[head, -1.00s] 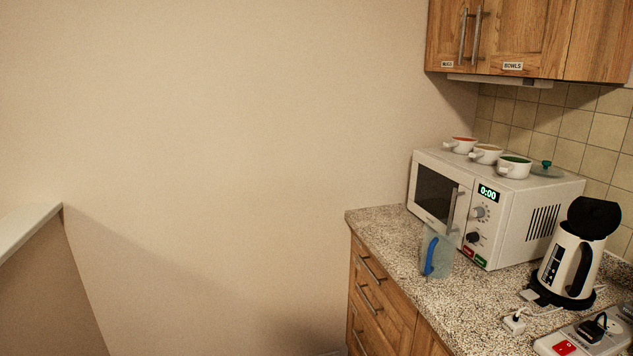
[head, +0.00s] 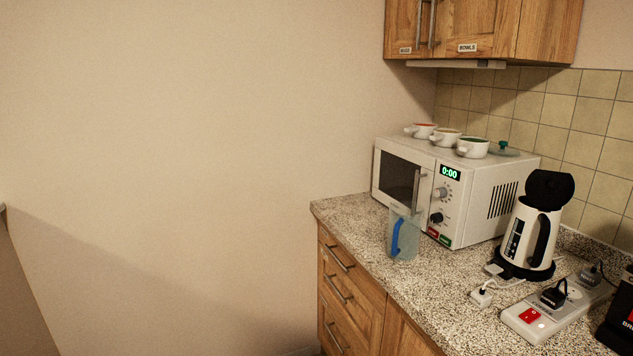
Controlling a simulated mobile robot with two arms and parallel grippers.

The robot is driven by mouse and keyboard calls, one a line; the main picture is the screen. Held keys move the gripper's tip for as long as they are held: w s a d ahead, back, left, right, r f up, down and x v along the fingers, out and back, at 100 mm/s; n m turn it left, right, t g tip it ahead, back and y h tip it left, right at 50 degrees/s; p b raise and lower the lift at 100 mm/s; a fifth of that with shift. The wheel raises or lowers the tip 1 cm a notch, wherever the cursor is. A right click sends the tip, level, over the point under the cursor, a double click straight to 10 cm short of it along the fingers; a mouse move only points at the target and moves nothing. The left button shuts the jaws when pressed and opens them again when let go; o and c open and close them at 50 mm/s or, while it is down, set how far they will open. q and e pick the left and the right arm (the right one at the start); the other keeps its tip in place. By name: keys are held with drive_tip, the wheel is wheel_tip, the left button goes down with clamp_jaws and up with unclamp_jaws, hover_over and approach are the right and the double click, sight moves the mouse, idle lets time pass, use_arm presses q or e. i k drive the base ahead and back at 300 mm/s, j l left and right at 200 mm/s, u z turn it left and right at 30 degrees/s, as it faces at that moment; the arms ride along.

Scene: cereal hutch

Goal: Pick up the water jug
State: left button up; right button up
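The water jug (head: 407,239) is a clear, pale blue-grey jug with a blue handle. It stands upright on the speckled countertop (head: 372,262), in front of the white microwave (head: 478,215). Its blue handle faces the left front, toward the counter's edge. Whether it holds water cannot be told. Neither of my grippers shows in the head view.
A white kettle (head: 531,232) with its black lid up stands right of the microwave. A power strip (head: 548,318) with plugs lies in front of it. Several small bowls sit on the microwave. Wooden cabinets (head: 480,28) hang above. Counter left of the jug is clear.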

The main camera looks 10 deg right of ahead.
sight(406, 219)
drive_tip(key=z, duration=1.4)
drive_tip(key=i+j, duration=0.3)
drive_tip(key=j, duration=0.15)
drive_tip(key=i+j+u, duration=0.1)
drive_tip(key=i+j, duration=0.2)
drive_tip(key=j, duration=0.2)
